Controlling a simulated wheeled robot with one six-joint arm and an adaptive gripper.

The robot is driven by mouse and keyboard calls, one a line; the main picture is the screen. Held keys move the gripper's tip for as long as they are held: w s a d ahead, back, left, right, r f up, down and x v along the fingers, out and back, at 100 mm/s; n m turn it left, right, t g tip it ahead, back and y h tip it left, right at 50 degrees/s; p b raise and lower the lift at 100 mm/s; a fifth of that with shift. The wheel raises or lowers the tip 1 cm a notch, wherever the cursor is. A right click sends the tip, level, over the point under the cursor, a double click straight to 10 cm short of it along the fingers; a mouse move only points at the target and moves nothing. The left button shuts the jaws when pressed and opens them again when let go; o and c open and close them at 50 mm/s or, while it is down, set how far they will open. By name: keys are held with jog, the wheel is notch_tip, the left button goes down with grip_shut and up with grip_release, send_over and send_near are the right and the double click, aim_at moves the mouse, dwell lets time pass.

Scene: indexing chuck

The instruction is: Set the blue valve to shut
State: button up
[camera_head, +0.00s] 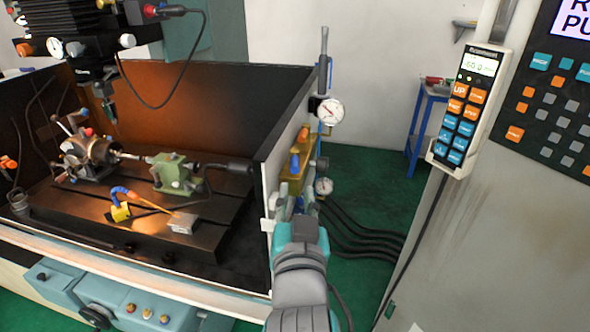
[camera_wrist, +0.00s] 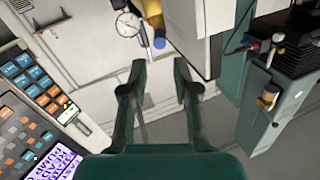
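The blue valve handle (camera_head: 294,164) sits on a brass body (camera_head: 291,187) mounted at the right end wall of the machine enclosure. An orange handle (camera_head: 303,134) is just above it. In the wrist view the blue part (camera_wrist: 159,43) shows beside the yellow brass body (camera_wrist: 153,14), beyond my fingertips. My gripper (camera_wrist: 159,75) is open and empty, its two dark green fingers apart and pointing toward the blue part without visibly touching it. In the head view my arm hides the lower part of the valve area, and the fingertips are hard to make out.
A pressure gauge (camera_head: 330,112) is above right of the valve, and a smaller gauge (camera_head: 323,186) is to the right. Black hoses (camera_head: 365,235) run along the green floor. A keypad pendant (camera_head: 465,110) hangs on the right cabinet. The enclosure wall (camera_head: 285,110) stands close at left.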

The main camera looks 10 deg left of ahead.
aim_at(295, 173)
jog(key=x, duration=0.9)
grip_shut()
